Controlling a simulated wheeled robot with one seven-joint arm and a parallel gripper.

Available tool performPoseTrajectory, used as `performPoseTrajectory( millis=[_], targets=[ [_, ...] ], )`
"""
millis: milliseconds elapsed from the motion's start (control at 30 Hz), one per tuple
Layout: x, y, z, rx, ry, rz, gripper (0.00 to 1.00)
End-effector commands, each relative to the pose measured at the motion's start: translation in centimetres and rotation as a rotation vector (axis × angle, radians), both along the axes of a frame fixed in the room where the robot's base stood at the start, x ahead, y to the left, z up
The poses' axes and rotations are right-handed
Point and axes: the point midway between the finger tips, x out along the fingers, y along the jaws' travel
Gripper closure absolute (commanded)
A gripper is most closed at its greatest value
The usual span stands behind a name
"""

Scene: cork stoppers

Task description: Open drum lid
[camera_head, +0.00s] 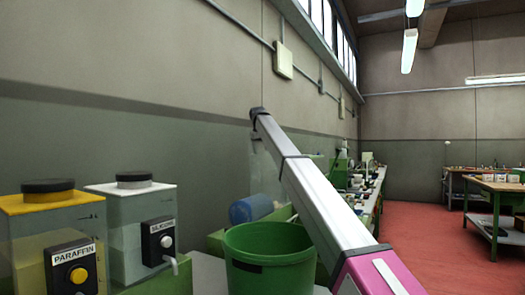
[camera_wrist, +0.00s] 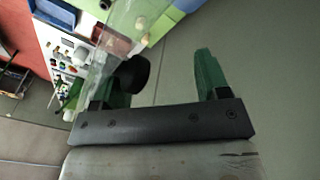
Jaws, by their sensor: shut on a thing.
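My gripper (camera_wrist: 160,88) has green fingers set wide apart in the wrist view. A round black knob (camera_wrist: 133,73) shows between them, close to the left finger. A clear panel (camera_wrist: 122,40), which looks like the drum lid, rises beside the left finger. My gripper is shut on the lid, though the exact contact is not clear. In the head view a clear panel (camera_head: 261,172) stands tilted up behind my arm, above a blue drum (camera_head: 250,208) in a green housing. My gripper cannot be made out there.
A green bin (camera_head: 270,262) stands in front of the drum. A yellow-topped paraffin tank (camera_head: 50,240) and a white-topped silicone tank (camera_head: 135,225) stand at the left. A cluttered bench (camera_head: 370,200) runs along the wall. The red floor (camera_head: 425,245) at right is open.

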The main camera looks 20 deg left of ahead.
Motion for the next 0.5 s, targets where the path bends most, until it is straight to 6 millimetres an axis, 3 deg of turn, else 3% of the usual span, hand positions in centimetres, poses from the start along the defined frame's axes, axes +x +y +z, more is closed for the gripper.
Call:
performPoseTrajectory(
  millis=[267, 500],
  targets=[
    [-0.6, 0.3, 1.3, 0.005, 0.004, 0.004, 0.42],
    [-1.5, 0.4, 5.0, 0.006, 0.002, 0.005, 0.42]
  ],
)
